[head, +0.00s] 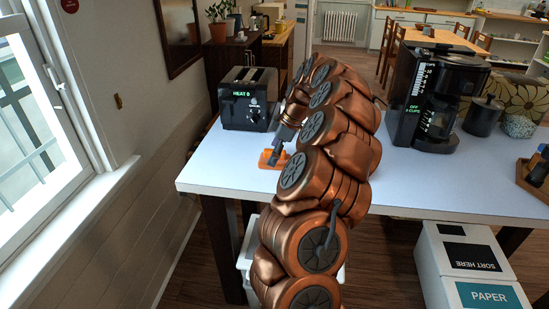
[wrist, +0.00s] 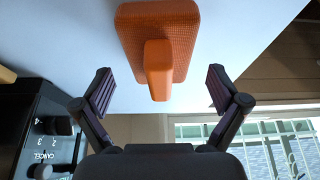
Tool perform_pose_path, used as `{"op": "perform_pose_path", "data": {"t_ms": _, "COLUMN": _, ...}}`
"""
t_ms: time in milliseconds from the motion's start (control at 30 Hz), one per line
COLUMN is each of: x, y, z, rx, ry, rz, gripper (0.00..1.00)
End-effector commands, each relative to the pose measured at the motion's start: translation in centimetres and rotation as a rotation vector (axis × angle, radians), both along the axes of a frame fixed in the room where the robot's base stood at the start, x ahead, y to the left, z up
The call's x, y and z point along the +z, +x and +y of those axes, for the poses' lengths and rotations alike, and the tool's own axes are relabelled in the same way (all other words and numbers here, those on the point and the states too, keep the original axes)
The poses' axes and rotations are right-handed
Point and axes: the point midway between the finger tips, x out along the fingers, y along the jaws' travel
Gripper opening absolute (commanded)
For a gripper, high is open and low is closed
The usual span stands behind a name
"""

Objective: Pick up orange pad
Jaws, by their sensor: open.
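The orange pad (head: 265,160) lies on the white table near its left edge, in front of the toaster. In the wrist view the orange pad (wrist: 130,35) is a textured block with a raised grip (wrist: 158,70) standing out toward the camera. My gripper (head: 279,154) is at the pad in the head view, and my arm hides part of the area. In the wrist view my gripper (wrist: 161,90) is open, with one finger on each side of the raised grip. Clear gaps show between the grip and both fingers.
A black toaster (head: 248,98) stands just behind the pad. A coffee maker (head: 436,95) and a dark canister (head: 483,116) stand farther right on the white table (head: 420,183). A wooden tray (head: 533,180) is at the right edge. The table's middle is clear.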

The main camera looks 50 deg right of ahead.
Motion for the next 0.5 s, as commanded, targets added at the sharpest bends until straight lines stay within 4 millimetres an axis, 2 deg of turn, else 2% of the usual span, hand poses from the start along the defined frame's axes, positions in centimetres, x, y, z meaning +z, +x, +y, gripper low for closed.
{"op": "perform_pose_path", "data": {"t_ms": 167, "x": -1.4, "y": 0.5, "z": 0.5, "rx": 0.001, "ry": 0.0, "rz": 0.0, "gripper": 0.97}}
{"op": "perform_pose_path", "data": {"t_ms": 367, "x": -1.6, "y": 0.6, "z": 0.5, "rx": 0.0, "ry": -0.001, "rz": -0.002, "gripper": 0.97}}
{"op": "perform_pose_path", "data": {"t_ms": 500, "x": -1.6, "y": 0.6, "z": 0.5, "rx": 0.0, "ry": -0.001, "rz": -0.002, "gripper": 0.84}}
